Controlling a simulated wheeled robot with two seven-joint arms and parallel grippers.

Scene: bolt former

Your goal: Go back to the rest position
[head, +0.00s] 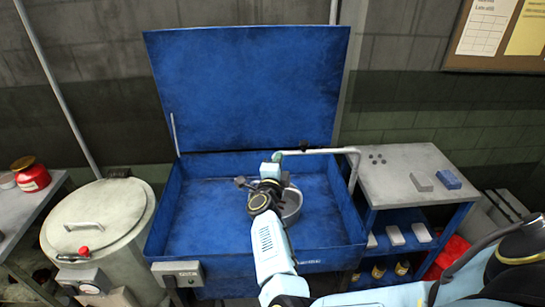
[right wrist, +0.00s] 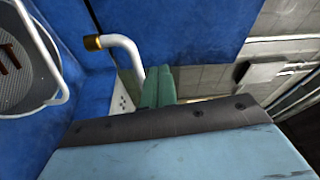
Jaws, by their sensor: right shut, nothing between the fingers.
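My right gripper (head: 278,157) is over the open blue basin (head: 200,215), near the end of a pale bent spout (head: 325,151). Its green fingers (right wrist: 158,87) are together in the right wrist view, with nothing between them. The spout (right wrist: 122,45) with its brass tip shows just left of the fingers there; I cannot tell whether they touch. My right forearm reaches in from the lower right and hides part of the basin. My left gripper is in neither view.
A round metal basket (head: 292,207) sits in the basin, partly hidden by my arm. The raised blue lid (head: 245,85) stands behind. A lidded drum (head: 98,220) is at left. A grey-topped shelf unit (head: 400,175) with small blocks adjoins the basin at right.

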